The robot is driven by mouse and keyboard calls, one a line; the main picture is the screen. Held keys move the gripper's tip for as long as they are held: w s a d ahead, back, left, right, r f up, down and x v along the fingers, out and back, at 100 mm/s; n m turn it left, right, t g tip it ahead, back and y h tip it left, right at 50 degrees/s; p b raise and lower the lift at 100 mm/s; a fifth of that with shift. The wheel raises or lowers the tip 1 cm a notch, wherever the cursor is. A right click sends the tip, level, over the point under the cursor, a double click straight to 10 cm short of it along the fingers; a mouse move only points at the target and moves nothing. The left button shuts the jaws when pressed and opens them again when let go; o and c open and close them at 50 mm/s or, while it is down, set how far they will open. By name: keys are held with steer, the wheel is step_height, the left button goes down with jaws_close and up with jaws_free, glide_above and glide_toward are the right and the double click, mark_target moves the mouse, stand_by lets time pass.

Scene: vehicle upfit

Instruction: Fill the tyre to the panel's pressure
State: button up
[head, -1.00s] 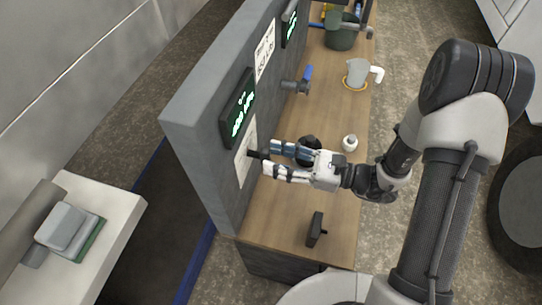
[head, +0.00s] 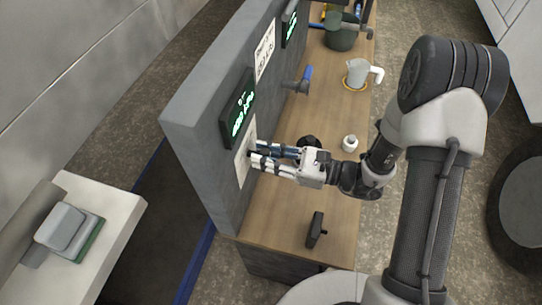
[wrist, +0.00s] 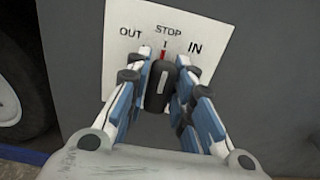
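A grey upright panel (head: 200,130) carries a green-lit display (head: 239,108) whose digits are hard to read. Below it is a white plate (head: 243,160), marked OUT, STOP and IN in the wrist view (wrist: 210,22). A black knob (wrist: 160,88) sits on the plate, its white line toward the red mark under STOP. My gripper (wrist: 163,68) has its fingers on both sides of the knob and appears closed on it; it also shows at the plate in the head view (head: 252,157). A dark tyre (wrist: 32,85) shows at left in the wrist view.
The wooden bench (head: 285,215) holds a black tool (head: 315,230), a white round item (head: 349,143), a grey jug (head: 357,72) and a dark green pot (head: 341,38). A blue-handled valve (head: 300,82) projects from the panel. A large wheel (head: 520,205) stands at right.

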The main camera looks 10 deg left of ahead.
jaws_close()
stand_by(0.3)
steer(key=m, duration=0.6)
steer(key=shift+w, duration=0.15)
steer(key=shift+f, duration=0.1)
stand_by(1.1)
steer(key=n, duration=0.6)
steer(key=shift+s, duration=0.2)
